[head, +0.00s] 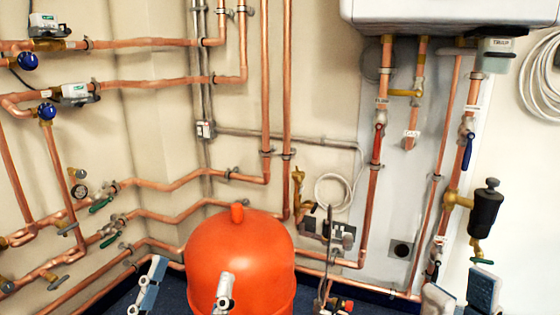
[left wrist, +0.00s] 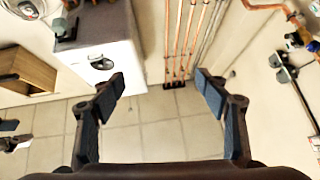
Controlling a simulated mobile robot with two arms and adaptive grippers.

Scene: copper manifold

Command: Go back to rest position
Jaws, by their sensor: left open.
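My left gripper (head: 190,272) is at the bottom of the head view, with its two fingers apart in front of the red vessel. In the left wrist view the same gripper (left wrist: 160,83) is open, with nothing between its dark fingers but a view of wall and tiled floor. My right gripper (head: 460,286) is at the bottom right of the head view, its fingers apart and no object seen between them. The lower parts of both grippers are cut off by the frame. The copper pipework (head: 170,182) runs along the walls behind.
The rounded red vessel (head: 238,250) stands low in the middle. A white boiler (head: 450,12) hangs above, with pipes and valves below. A black cylindrical fitting (head: 486,210) is near my right gripper. The left wrist view shows a white appliance (left wrist: 112,62) and open tiled floor (left wrist: 160,125).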

